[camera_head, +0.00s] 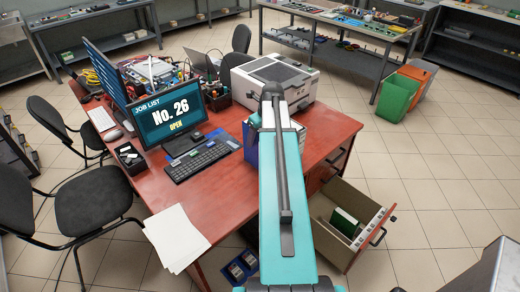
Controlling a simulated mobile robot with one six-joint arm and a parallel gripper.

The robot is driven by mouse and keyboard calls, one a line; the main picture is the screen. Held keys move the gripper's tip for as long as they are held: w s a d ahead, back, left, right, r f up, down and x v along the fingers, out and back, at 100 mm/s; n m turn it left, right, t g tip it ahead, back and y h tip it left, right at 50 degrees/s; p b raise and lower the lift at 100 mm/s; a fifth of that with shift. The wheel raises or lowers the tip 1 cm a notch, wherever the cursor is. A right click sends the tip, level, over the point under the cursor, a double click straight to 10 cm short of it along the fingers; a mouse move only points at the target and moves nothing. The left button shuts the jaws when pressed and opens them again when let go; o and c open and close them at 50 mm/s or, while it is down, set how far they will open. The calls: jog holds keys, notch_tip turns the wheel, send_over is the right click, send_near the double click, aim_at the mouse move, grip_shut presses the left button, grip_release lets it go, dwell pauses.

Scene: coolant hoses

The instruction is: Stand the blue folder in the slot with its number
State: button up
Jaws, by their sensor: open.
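I cannot make out a blue folder for certain. A blue upright shape (250,146) stands on the red desk (225,205), partly hidden behind my turquoise arm; I cannot tell whether it is a folder or a holder. An open drawer (327,252) at the lower right holds a green folder (344,222). Small white labels line the drawer's front edge, too small to read. The monitor (170,116) reads "JOB LIST No. 26 OPEN". My gripper does not show; my arm covers the middle of the view.
A white printer (272,80), a keyboard (202,160) and white paper sheets (176,237) are on the desk. A dark container with blue items (240,267) is low beside the desk. Black chairs (93,200) stand at left. Green (398,97) and orange bins stand beyond open tiled floor at right.

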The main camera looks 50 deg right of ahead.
jog(key=shift+c, duration=0.4)
grip_shut()
jog(key=shift+r, duration=0.2)
notch_tip(320, 180, up, 4)
jog(key=shift+f+b, duration=0.15)
jog(key=shift+b, duration=0.85)
jog(key=s+a+r+b, duration=0.1)
jog(key=s+b, duration=0.3)
jog(key=s, duration=1.2)
jog(key=shift+a+r, duration=0.15)
jog(key=shift+r, duration=0.1)
jog(key=shift+w, duration=0.1)
